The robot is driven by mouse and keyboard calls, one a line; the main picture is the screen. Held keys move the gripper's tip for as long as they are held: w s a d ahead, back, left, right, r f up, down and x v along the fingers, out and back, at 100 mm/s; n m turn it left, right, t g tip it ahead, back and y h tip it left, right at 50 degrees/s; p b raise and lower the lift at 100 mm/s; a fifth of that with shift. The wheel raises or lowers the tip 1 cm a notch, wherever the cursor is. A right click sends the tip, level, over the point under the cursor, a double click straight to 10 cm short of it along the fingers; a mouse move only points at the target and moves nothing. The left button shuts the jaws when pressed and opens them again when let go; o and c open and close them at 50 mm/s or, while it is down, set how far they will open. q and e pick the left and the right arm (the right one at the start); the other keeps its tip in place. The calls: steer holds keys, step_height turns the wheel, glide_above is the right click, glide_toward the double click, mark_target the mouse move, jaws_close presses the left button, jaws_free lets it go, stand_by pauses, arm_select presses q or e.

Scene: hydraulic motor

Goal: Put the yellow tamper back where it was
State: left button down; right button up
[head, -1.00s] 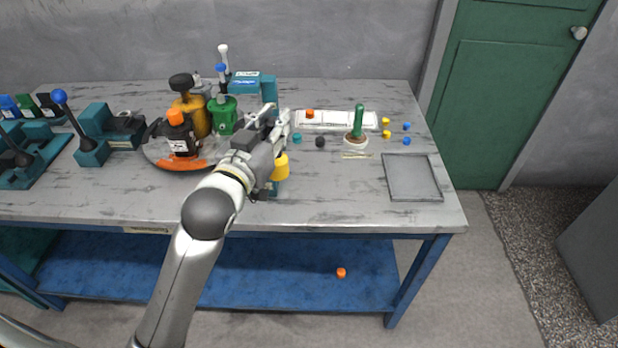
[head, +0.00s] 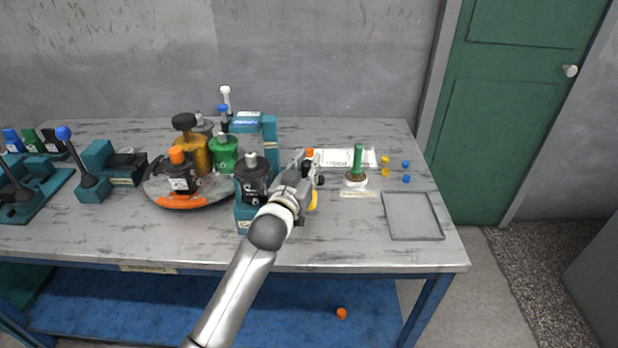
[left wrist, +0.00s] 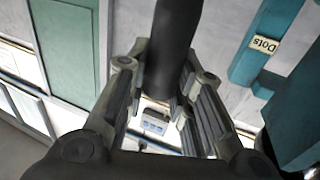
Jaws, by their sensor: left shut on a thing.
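My left gripper (head: 306,180) is shut on a dark cylindrical part, which fills the space between the fingers in the left wrist view (left wrist: 173,45). A yellow piece (head: 313,201), which looks like part of the yellow tamper, shows just beside and below the fingers in the head view. The gripper and wrist hide most of the tamper. They are over the table, right of the dark motor on a teal stand (head: 254,180). A green-handled tamper (head: 357,162) stands upright in a pale round holder (head: 355,182) to the right. My right gripper is not in view.
A round turntable (head: 160,191) with several bottles stands to the left, with a teal frame (head: 270,135) behind. A white card (head: 350,158) lies behind the gripper. Small yellow and blue pieces (head: 406,164) and a grey tray (head: 413,216) are right. The front table strip is clear.

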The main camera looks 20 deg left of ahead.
arm_select(q)
steer(key=shift+w+f, duration=0.25)
steer(key=shift+w, duration=0.05)
steer(key=shift+w+d+f, duration=0.1)
steer(key=shift+f, duration=1.5)
steer(key=c, duration=1.7)
jaws_free()
steer(key=shift+f, duration=0.25)
steer(key=o, duration=0.4)
steer(key=shift+o, duration=0.2)
steer(key=shift+r, duration=0.2)
steer(key=s, duration=1.2)
steer(key=shift+a, duration=0.2)
